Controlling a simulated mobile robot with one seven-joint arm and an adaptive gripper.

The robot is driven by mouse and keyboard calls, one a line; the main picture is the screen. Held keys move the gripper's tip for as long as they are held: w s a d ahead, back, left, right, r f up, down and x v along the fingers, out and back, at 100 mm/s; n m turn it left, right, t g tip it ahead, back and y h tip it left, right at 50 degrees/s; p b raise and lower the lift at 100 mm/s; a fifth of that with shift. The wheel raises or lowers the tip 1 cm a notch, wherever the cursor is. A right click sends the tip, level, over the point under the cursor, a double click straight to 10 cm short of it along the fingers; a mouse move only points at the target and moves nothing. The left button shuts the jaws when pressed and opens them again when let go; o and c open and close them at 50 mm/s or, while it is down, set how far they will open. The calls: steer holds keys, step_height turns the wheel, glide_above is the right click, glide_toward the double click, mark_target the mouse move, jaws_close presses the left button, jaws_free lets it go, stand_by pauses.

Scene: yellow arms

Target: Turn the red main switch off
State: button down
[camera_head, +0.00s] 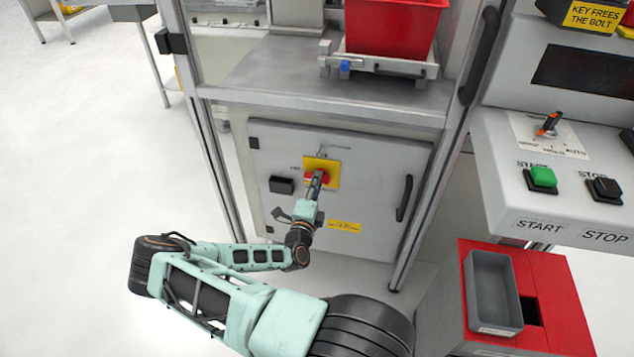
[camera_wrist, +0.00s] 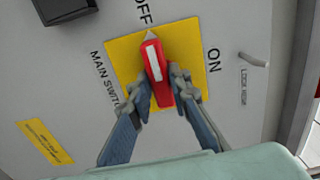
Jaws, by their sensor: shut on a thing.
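The red main switch (camera_wrist: 155,62) is a red handle with a white pointer stripe on a yellow plate (camera_wrist: 122,52). Its white tip points up in the wrist view, toward the word OFF; the word ON is to its right. In the head view the switch (camera_head: 311,177) is on the grey cabinet door, partly covered by my gripper (camera_head: 317,181). In the wrist view my gripper (camera_wrist: 162,84) has one finger on each side of the handle's lower half, shut on it.
The grey cabinet door (camera_head: 375,200) has a dark handle (camera_head: 404,198) at its right. A black box (camera_head: 282,185) is left of the switch. A button console (camera_head: 570,170) and a red bin with a grey tray (camera_head: 492,290) stand at the right. Open floor lies left.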

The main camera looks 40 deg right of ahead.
steer(key=c, duration=1.8)
jaws_free()
steer(key=v, duration=1.2)
steer(key=shift+r, duration=0.1)
